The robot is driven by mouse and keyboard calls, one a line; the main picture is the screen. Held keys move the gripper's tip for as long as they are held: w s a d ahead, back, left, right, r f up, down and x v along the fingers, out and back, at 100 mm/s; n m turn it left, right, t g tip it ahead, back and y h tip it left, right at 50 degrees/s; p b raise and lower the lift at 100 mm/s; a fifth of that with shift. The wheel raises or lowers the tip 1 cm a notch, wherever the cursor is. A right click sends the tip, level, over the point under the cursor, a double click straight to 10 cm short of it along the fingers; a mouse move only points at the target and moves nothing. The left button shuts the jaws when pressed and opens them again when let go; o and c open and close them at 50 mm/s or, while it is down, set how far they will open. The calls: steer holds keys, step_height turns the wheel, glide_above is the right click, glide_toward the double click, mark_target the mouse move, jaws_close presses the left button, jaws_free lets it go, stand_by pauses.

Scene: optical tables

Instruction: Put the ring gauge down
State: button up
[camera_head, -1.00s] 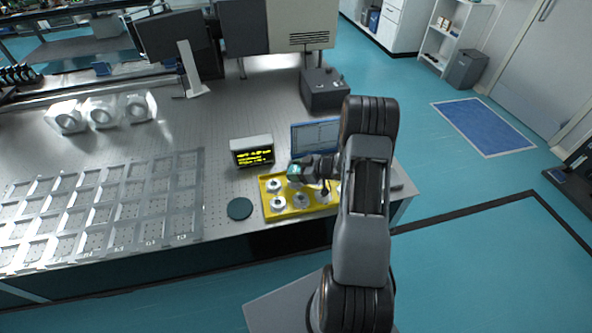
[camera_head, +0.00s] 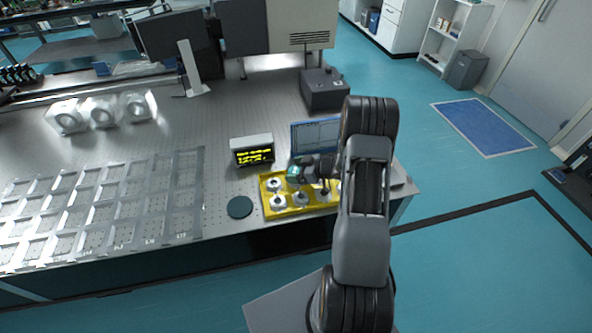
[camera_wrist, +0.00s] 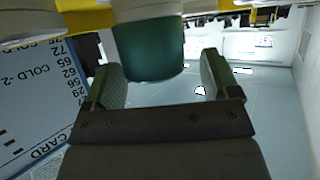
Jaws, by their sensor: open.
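A green cylindrical piece (camera_wrist: 148,48), joined to a grey disc and probably the ring gauge, is between my gripper's (camera_wrist: 160,64) fingers in the wrist view. The fingers are spread, with gaps visible on both sides of it. In the head view my gripper (camera_head: 310,168) is low over the back of the yellow tray (camera_head: 264,204), with the green piece (camera_head: 293,172) at its tip. Several silver ring-shaped pieces, one of them a ring at the front left (camera_head: 278,202), sit in the tray. My arm hides the tray's right part.
A dark green round pad (camera_head: 239,207) lies left of the tray. A small yellow-text display (camera_head: 253,151) and a screen (camera_head: 316,134) stand behind it. A rack of square frames (camera_head: 110,205) covers the table's left. Bare table lies between rack and display.

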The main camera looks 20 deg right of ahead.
steer(key=shift+s+a+f, duration=0.1)
steer(key=shift+s+f, duration=0.2)
steer(key=shift+f, duration=0.25)
steer(key=shift+w+d+r+p, duration=0.1)
steer(key=shift+d+r+p, duration=0.1)
steer(key=shift+r+p, duration=0.35)
steer(key=b+v, duration=0.1)
steer(key=v, duration=0.9)
steer(key=w+r+m+t+h, duration=0.1)
steer(key=w+r+m+h, duration=0.15)
steer(key=r+h, duration=0.45)
steer(key=w+r+m+t+h, duration=0.1)
steer(key=w+r+m+h, duration=0.2)
steer(key=r, duration=0.7)
steer(key=s+a+r+m+g+y, duration=0.1)
steer(key=s+a+g, duration=0.6)
steer(key=s+a, duration=1)
steer(key=s+r+m, duration=0.1)
steer(key=s+m, duration=0.1)
steer(key=s, duration=0.1)
steer(key=shift+s, duration=0.3)
steer(key=shift+d+m, duration=0.2)
steer(key=shift+m, duration=0.05)
